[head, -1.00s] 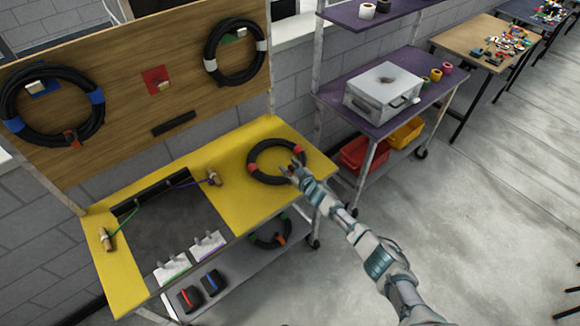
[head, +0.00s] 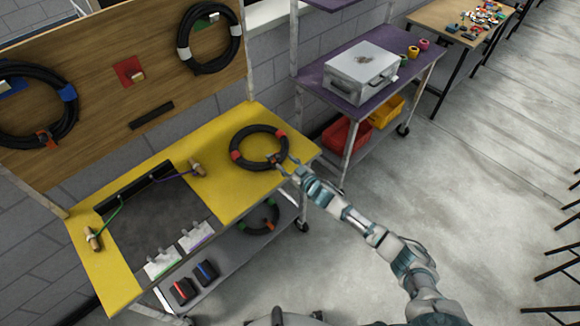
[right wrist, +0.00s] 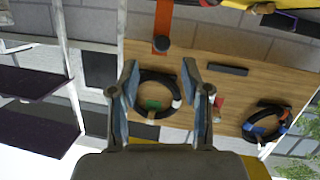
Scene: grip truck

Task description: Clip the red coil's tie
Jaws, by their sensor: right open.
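The red coil (head: 258,147) is a black ring of cable with red bands, lying on the right part of the yellow tabletop (head: 225,190). My right gripper (head: 284,161) is open at the ring's near right side; touching or apart I cannot tell. In the right wrist view its two fingers (right wrist: 160,85) stand wide apart with nothing between them close up. An orange-red strap (right wrist: 163,18) with a dark round end (right wrist: 162,43) shows beyond and above the fingertips; it may be the tie, but I cannot be sure. My left gripper is not in view.
Coils with white bands (head: 184,50) and blue bands (head: 68,92) hang on the wooden board (head: 110,105). Another coil (head: 258,217) is on the lower shelf. A purple cart (head: 385,95) with a metal case (head: 362,72) stands right of the bench. Open floor lies at right.

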